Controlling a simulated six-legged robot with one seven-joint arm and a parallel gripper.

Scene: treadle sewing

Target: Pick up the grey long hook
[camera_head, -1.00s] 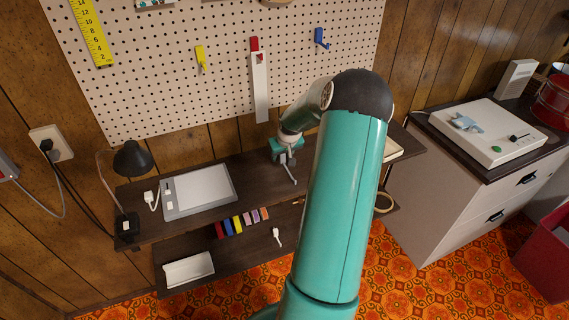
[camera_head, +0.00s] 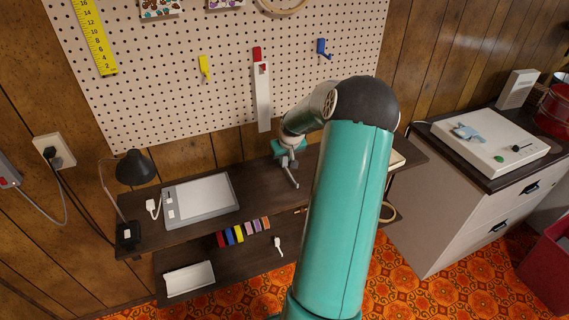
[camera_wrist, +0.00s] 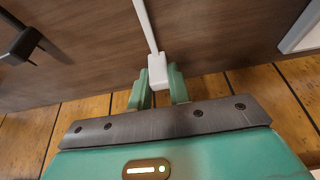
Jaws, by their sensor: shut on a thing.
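The grey long hook (camera_head: 292,177) has a thin shaft that hangs from my gripper (camera_head: 286,154), over the upper shelf in the head view. In the wrist view the hook shows as a pale block with a long thin rod (camera_wrist: 146,28) pointing away. My gripper (camera_wrist: 158,86) is shut on the block end, with one green finger on each side. The rod passes in front of the dark wood shelf (camera_wrist: 210,40). I cannot tell whether its far tip touches the shelf.
A grey tablet (camera_head: 200,200) and a black lamp (camera_head: 133,168) stand left on the shelf. Several coloured spools (camera_head: 243,233) and a white hook (camera_head: 278,245) are lower down. Pegboard (camera_head: 180,90) with yellow (camera_head: 204,68) and blue (camera_head: 323,48) hooks rises behind. A cabinet (camera_head: 460,205) stands right.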

